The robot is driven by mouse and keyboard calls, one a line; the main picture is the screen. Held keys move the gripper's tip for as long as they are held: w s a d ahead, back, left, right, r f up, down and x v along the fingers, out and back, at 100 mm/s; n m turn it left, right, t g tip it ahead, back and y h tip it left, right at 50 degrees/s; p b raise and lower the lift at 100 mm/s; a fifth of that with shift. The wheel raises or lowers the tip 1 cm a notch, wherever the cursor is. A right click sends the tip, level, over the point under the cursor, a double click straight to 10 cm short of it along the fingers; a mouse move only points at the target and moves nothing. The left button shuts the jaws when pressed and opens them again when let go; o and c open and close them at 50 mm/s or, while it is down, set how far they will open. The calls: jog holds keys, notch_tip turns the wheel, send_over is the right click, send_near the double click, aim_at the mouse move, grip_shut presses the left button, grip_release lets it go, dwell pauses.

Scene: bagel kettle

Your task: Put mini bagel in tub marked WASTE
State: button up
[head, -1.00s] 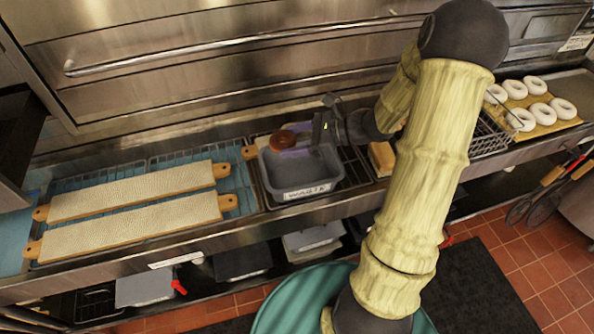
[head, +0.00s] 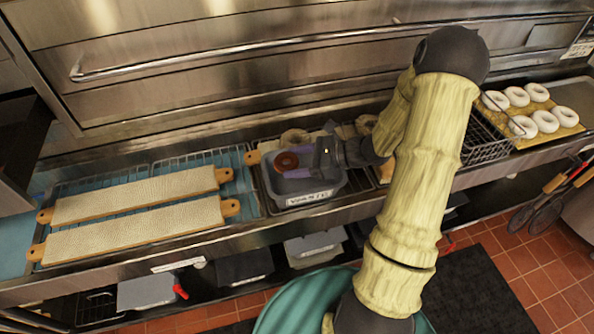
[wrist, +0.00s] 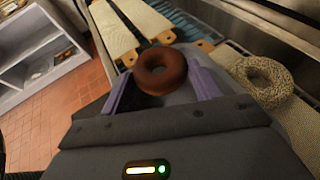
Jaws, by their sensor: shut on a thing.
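The mini bagel is a small reddish-brown ring (head: 280,164), seen in the head view over the left part of the grey tub marked WASTE (head: 308,199). In the wrist view the mini bagel (wrist: 165,87) sits between the two purple fingers. My gripper (head: 293,165) is shut on it, with the fingers reaching in from the right above the tub opening. My gripper also shows in the wrist view (wrist: 161,82). The bagel appears level with or just above the rim; whether it touches the tub is unclear. The gripper body hides part of the tub's inside.
Two long cloth-covered boards (head: 140,196) lie left of the tub. A seeded bagel (wrist: 275,97) lies on a board behind the tub. White rings on a tray (head: 555,113) and a wire basket (head: 487,142) are at right. The oven front (head: 240,75) closes off the back.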

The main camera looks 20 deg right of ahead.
notch_tip(320, 180, down, 4)
jog(key=shift+f+p, duration=0.1)
jog(key=shift+p, duration=0.2)
dwell(0.3)
jog(key=shift+f+b, duration=0.35)
jog(key=shift+s+f, duration=0.1)
